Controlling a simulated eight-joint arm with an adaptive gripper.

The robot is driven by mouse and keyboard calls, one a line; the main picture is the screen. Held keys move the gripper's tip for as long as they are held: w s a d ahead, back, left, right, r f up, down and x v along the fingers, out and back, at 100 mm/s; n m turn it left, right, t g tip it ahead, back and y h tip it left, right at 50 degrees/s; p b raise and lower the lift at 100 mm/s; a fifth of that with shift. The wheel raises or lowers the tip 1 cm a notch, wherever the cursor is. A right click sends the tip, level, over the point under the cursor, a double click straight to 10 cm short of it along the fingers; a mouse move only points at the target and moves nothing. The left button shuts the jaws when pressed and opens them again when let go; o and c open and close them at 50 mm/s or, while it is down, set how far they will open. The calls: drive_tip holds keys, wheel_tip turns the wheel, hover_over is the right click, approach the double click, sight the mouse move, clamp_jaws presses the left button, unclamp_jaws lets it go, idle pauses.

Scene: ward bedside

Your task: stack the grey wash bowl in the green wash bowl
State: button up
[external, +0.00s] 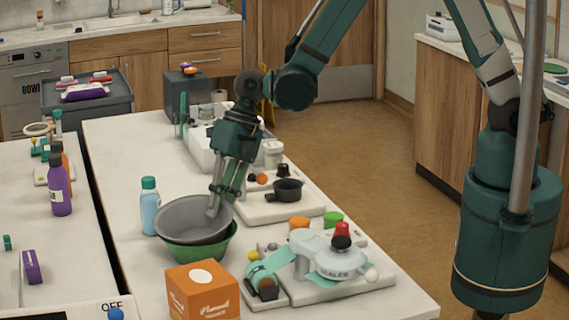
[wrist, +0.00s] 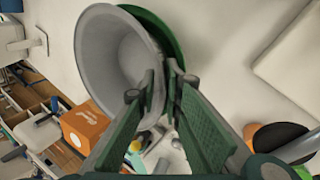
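The grey wash bowl (external: 180,216) sits inside the green wash bowl (external: 205,250), a little off-centre, its rim standing above the green rim. In the wrist view the grey bowl (wrist: 105,55) covers most of the green bowl (wrist: 165,30), leaving a green crescent along its edge. My gripper (external: 214,210) reaches down to the right side of the grey bowl. Its fingertips (wrist: 161,80) lie on either side of the grey rim, one inside and one outside, close together on the wall. Whether the grey bowl rests fully on the green one is hidden.
A blue bottle (external: 150,206) stands just left of the bowls. An orange box (external: 203,292) is in front of them. A sealer device (external: 330,262) stands at front right, and a board with a dark pot (external: 287,190) is behind. The counter's back left is clear.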

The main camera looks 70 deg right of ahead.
drive_tip(key=shift+r, duration=0.4)
drive_tip(key=v, duration=1.1)
drive_tip(key=shift+d+r, duration=0.15)
drive_tip(key=shift+r, duration=0.15)
drive_tip(key=shift+s, duration=0.1)
idle(0.4)
